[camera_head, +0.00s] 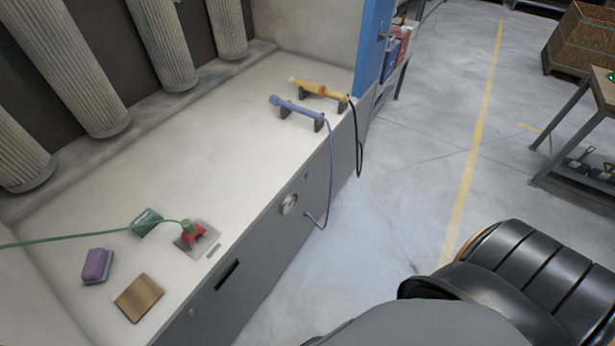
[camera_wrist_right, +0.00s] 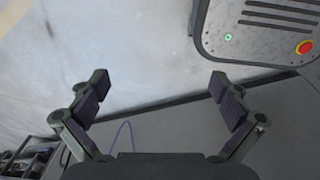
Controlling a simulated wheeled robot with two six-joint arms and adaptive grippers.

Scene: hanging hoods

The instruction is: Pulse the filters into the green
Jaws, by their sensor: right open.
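Pale pleated filters (camera_head: 80,75) hang in a row at the back left of the booth in the head view. A red valve or button piece (camera_head: 193,236) with a green hose sits on a square plate on the worktop. A small round gauge (camera_head: 289,204) is on the grey front panel; its needle and colours are too small to read. A blue wand (camera_head: 297,107) and a yellow wand (camera_head: 318,89) rest on black holders. My right gripper (camera_wrist_right: 158,82) is open and empty above the floor in the wrist view. My left gripper is out of view.
A purple block (camera_head: 97,265), a brown block (camera_head: 138,297) and a dark green item (camera_head: 146,221) lie on the worktop. Blue and black hoses hang over its front edge. A metal table (camera_head: 578,120) stands right.

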